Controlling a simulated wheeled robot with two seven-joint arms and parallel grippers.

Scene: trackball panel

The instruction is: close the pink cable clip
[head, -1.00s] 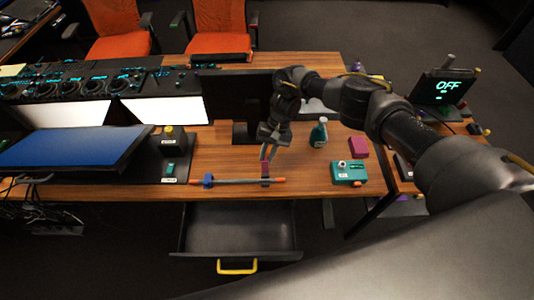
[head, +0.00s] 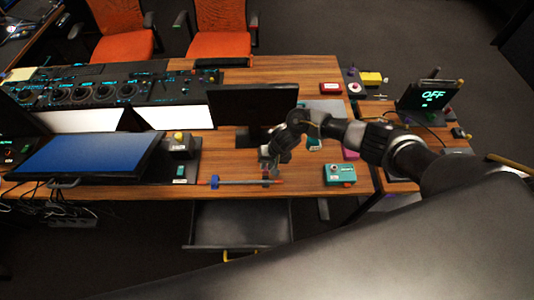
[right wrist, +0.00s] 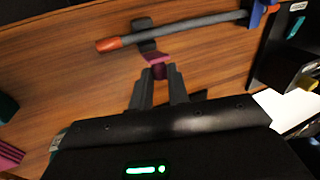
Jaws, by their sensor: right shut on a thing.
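The pink cable clip (right wrist: 157,57) stands beside the grey cable (right wrist: 195,24) near its orange end. In the head view the clip (head: 267,174) is small and partly covered by my right gripper (head: 268,162). In the right wrist view the two fingers of my right gripper (right wrist: 158,80) are closed on a dark pink part of the clip. A dark piece of the clip lies across the cable's line; whether the clip is latched cannot be told. A blue clip (head: 215,181) sits on the cable further left. My left gripper is not in view.
A teal box (head: 340,174) stands right of the cable. A black monitor (head: 250,105) stands behind my right gripper. An open drawer (head: 240,225) sticks out below the table's front edge.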

